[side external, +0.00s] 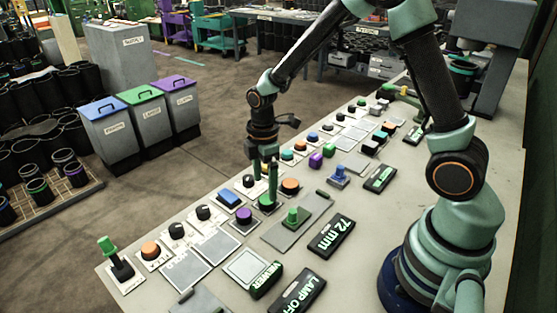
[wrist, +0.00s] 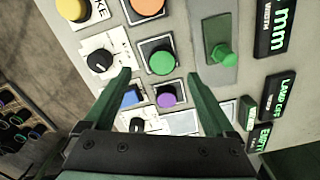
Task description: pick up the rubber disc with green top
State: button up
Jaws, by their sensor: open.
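A round disc with a green top (wrist: 162,61) sits on a dark square plate on the bench, near the middle of the wrist view. In the side view this green-topped disc (side external: 266,204) is partly hidden by my gripper's finger. My gripper (side external: 264,188) is open and points down over it. In the wrist view the two green fingers of my gripper (wrist: 158,75) reach in on the left and right, with the disc between and slightly beyond the tips. Nothing is held. I cannot tell the exact height of the tips above the disc.
A purple button (wrist: 166,96), a blue button (wrist: 131,97), a black knob (wrist: 98,60) and an orange button (wrist: 148,5) surround the disc closely. A green lever (wrist: 222,55) stands to its right. Black label blocks (side external: 332,236) lie along the bench. Another green button (side external: 329,150) is farther back.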

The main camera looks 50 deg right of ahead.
aim_at(267, 200)
jog(key=f, duration=0.5)
jog(key=shift+s+f, duration=0.1)
jog(key=shift+s, duration=0.15)
grip_shut()
